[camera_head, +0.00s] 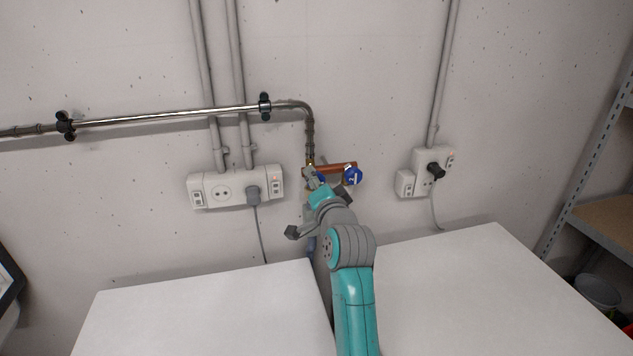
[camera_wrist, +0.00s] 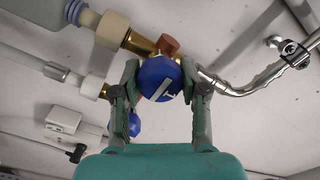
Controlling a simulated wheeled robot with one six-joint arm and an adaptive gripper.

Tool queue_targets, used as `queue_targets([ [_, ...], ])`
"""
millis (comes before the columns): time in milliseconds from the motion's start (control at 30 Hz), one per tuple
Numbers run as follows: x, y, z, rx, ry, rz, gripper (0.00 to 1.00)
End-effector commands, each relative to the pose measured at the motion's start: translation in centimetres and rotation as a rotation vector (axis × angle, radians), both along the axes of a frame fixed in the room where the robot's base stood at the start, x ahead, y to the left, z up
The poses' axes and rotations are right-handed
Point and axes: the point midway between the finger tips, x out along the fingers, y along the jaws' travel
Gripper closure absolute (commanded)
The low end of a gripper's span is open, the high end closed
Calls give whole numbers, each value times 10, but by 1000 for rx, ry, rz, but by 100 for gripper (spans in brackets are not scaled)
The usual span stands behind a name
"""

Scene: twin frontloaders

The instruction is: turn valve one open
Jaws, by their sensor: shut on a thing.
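My gripper (camera_head: 316,178) reaches the wall at the left end of a copper-coloured pipe piece (camera_head: 340,168). In the wrist view my gripper (camera_wrist: 160,76) is shut on a round blue valve knob (camera_wrist: 158,72), with one finger on each side. The knob has a white mark on its face; I cannot read it for certain. In the head view this knob is mostly hidden by my gripper. A second blue knob (camera_head: 353,176) sits at the right end of the copper piece. It also shows in the wrist view (camera_wrist: 135,122), partly behind my left finger.
A metal pipe (camera_head: 170,117) runs along the wall and bends down to the valves. Socket boxes (camera_head: 236,188) (camera_head: 430,170) with plugged cables flank the valves. Two white-topped units (camera_head: 200,315) (camera_head: 470,280) stand below. A shelf rack (camera_head: 600,215) is at the right.

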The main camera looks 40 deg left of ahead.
Motion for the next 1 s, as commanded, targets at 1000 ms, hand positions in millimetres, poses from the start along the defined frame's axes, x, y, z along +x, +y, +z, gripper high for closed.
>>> queue_targets([
  [1000, 0, 0, 0, -429, -501, -1, 92],
])
